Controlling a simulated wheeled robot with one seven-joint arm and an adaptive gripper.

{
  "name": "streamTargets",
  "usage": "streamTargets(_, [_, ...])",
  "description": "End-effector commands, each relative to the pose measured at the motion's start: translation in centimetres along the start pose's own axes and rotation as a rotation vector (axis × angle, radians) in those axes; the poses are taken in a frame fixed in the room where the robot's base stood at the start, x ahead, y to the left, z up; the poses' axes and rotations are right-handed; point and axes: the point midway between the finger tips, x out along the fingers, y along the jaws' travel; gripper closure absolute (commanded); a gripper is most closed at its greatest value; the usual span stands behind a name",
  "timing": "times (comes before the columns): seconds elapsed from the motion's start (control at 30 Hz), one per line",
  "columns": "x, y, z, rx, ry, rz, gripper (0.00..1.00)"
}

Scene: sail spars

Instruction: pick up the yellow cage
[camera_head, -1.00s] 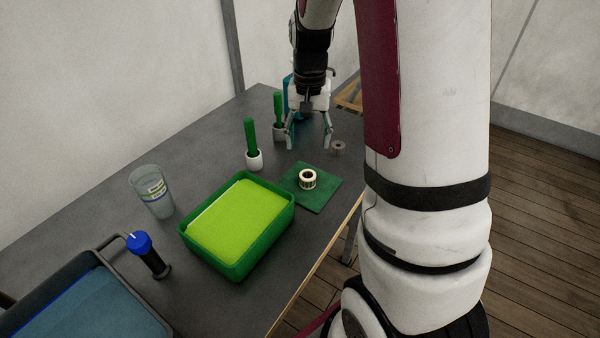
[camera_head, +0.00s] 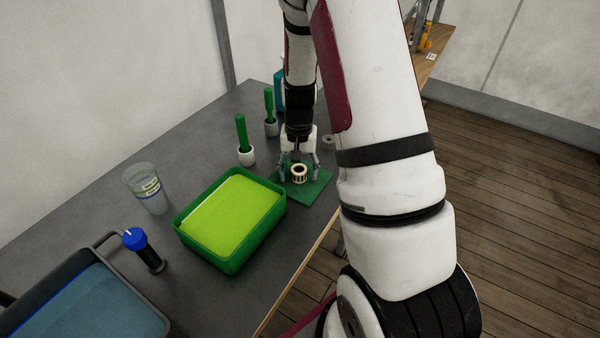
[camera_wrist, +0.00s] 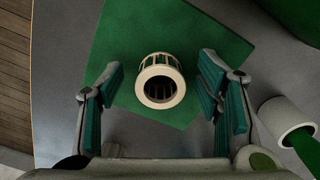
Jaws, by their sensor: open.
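The yellow cage (camera_head: 299,180) is a small pale cream-yellow ring with bars around its side. It stands on a green square mat (camera_head: 314,190) on the grey table. In the wrist view the cage (camera_wrist: 160,71) shows its round open end and lies between my fingers, with a gap on each side. My gripper (camera_head: 298,172) points down over the mat, open, with a finger to the left and right of the cage. The wrist view shows both teal finger pads of my gripper (camera_wrist: 160,80) apart and empty. I cannot tell the exact height of the fingertips.
A green tray with a lime inside (camera_head: 183,235) stands close left of the mat. Two green-handled tools in white cups (camera_head: 246,156) stand behind it. A clear cup (camera_head: 150,195), a blue-topped bottle (camera_head: 148,255) and a blue bin (camera_head: 80,305) are left. A grey ring (camera_head: 328,139) lies behind.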

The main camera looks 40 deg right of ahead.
Motion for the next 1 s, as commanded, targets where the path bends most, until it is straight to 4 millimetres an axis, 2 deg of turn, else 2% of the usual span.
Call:
streamTargets(0.27, [0.3, 0.0, -0.1, 0.0, 0.002, -0.001, 0.41])
streamTargets(0.5, [0.3, -0.1, 0.0, 0.0, 0.001, -0.001, 0.93])
streamTargets(0.83, [0.1, -0.1, -0.1, -0.001, 0.002, -0.001, 0.94])
streamTargets(1.0, [-1.9, -0.2, -0.1, -0.002, 0.005, -0.003, 0.94])
